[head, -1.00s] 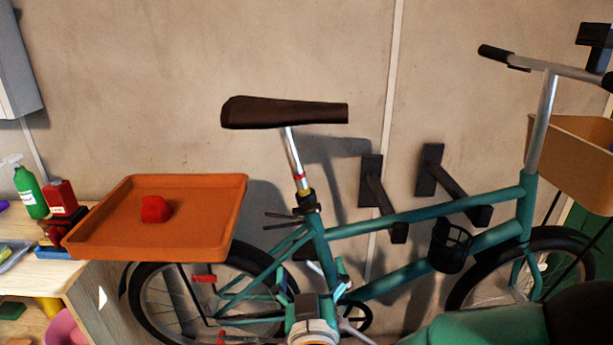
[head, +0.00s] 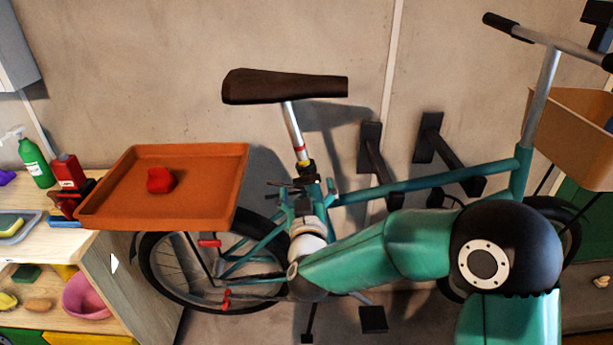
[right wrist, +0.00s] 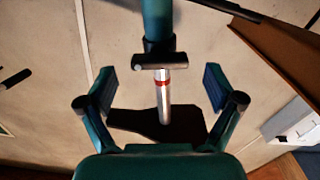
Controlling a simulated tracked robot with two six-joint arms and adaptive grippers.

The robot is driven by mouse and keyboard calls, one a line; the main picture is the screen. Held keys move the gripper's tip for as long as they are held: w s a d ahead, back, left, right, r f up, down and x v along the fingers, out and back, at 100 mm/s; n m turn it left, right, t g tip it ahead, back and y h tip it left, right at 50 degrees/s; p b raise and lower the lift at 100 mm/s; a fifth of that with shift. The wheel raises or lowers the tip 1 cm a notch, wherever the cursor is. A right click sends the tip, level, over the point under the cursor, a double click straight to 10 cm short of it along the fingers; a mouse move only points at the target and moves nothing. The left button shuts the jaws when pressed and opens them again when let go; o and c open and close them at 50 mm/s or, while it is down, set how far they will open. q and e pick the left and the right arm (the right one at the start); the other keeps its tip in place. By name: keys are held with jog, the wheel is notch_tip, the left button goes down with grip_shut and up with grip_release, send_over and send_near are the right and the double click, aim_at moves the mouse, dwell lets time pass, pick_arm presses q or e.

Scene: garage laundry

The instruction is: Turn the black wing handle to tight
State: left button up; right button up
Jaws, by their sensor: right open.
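The black wing handle (head: 281,183) sits at the black collar below the seat post (head: 293,132) of the teal bike, partly hidden by my gripper. In the right wrist view the handle (right wrist: 153,61) is a dark crossbar with a light end, across the collar. My right gripper (head: 308,190) is open and empty, just below the collar in the head view. In the right wrist view its fingers (right wrist: 160,88) stand apart on either side of the silver post with its red band; neither visibly touches it. My left gripper is out of view.
The dark saddle (head: 285,87) is above the post. Black wall brackets (head: 371,150) and the bike's top tube (head: 430,180) are right of the post.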

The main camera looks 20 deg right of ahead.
aim_at(307, 178)
jog(key=shift+x, duration=1.9)
jog(key=c, duration=1.2)
jog(key=shift+o, duration=0.2)
jog(key=m+b, duration=0.1)
jog(key=b, duration=0.2)
jog(key=shift+f+m, duration=0.2)
jog(key=shift+m, duration=0.2)
jog(key=shift+r+m+b, duration=0.15)
jog(key=shift+m+b, duration=0.2)
jog(key=shift+m, duration=0.15)
jog(key=shift+r, duration=0.1)
jog(key=o, duration=1.2)
jog(key=shift+c, duration=0.2)
